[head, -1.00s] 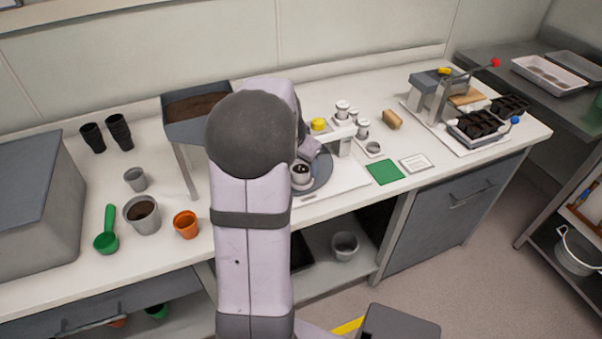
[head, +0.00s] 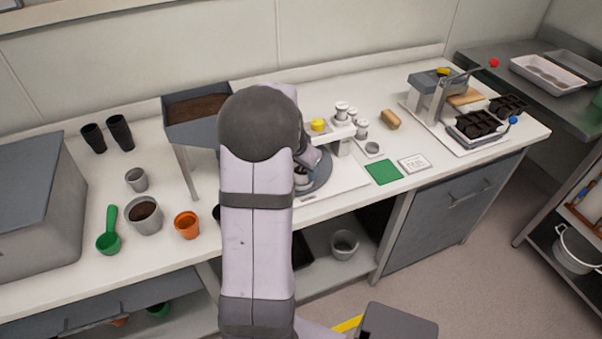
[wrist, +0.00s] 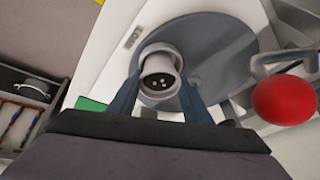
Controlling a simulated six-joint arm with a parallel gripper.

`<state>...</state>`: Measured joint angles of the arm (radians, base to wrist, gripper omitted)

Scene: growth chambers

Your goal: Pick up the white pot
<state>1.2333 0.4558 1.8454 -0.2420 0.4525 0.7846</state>
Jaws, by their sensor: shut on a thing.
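The white pot (wrist: 158,84) sits between the two dark fingers of my gripper (wrist: 160,98) in the wrist view, with a finger on each side of it. My gripper is shut on it. In the head view the pot (head: 302,176) is partly hidden by my wrist, beside the round plate (head: 322,181).
A red ball knob (wrist: 284,99) is close on the right in the wrist view. Dispensers (head: 342,110) stand behind the plate. A green square (head: 384,172) lies to the right. An orange pot (head: 187,225) and grey pot (head: 145,228) stand left.

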